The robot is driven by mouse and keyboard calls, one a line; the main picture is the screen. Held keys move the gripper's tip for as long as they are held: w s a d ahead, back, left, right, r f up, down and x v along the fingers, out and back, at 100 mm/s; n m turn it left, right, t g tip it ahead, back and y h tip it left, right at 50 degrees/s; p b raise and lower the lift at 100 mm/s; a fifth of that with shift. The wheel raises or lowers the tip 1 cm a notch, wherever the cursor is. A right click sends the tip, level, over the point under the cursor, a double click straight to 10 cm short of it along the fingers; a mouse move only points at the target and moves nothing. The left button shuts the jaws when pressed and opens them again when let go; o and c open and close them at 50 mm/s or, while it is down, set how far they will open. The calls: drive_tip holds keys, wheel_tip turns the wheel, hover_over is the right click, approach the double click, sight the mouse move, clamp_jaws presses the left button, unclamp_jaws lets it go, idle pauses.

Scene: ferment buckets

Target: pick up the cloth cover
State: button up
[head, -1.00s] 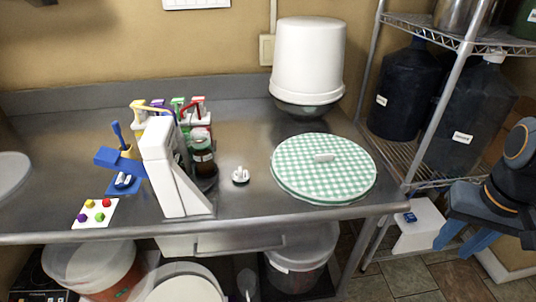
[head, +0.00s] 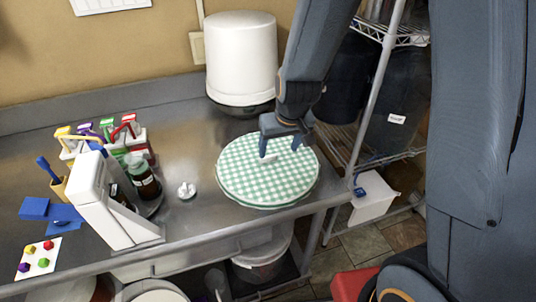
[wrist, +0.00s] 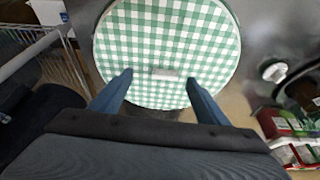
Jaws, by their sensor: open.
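The cloth cover (head: 245,185) is a round green-and-white checked disc lying flat on the steel counter, near its front right edge. The exact height above the handle is unclear.
A wire shelf (head: 378,80) stands right.

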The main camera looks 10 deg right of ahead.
sight(268, 156)
drive_tip(key=shift+w+a+f+b, duration=0.4)
drive_tip(key=shift+w+f+b, duration=0.4)
drive_tip(key=shift+f, duration=0.45)
drive_tip(key=shift+w+a+f+b, duration=0.45)
drive_tip(key=shift+w+f+b, duration=0.3)
drive_tip(key=shift+f, duration=0.45)
drive_tip(key=shift+w+a+f+b, duration=0.4)
drive_tip(key=shift+w+f+b, duration=0.4)
drive_tip(key=shift+f, duration=0.45)
drive_tip(key=shift+r, duration=0.1)
drive_tip(key=shift+c, duration=0.2)
drive_tip(key=c, duration=1.1)
drive_tip(key=shift+r+p, duration=0.15)
drive_tip(key=shift+p, duration=0.2)
drive_tip(key=shift+c, duration=0.2)
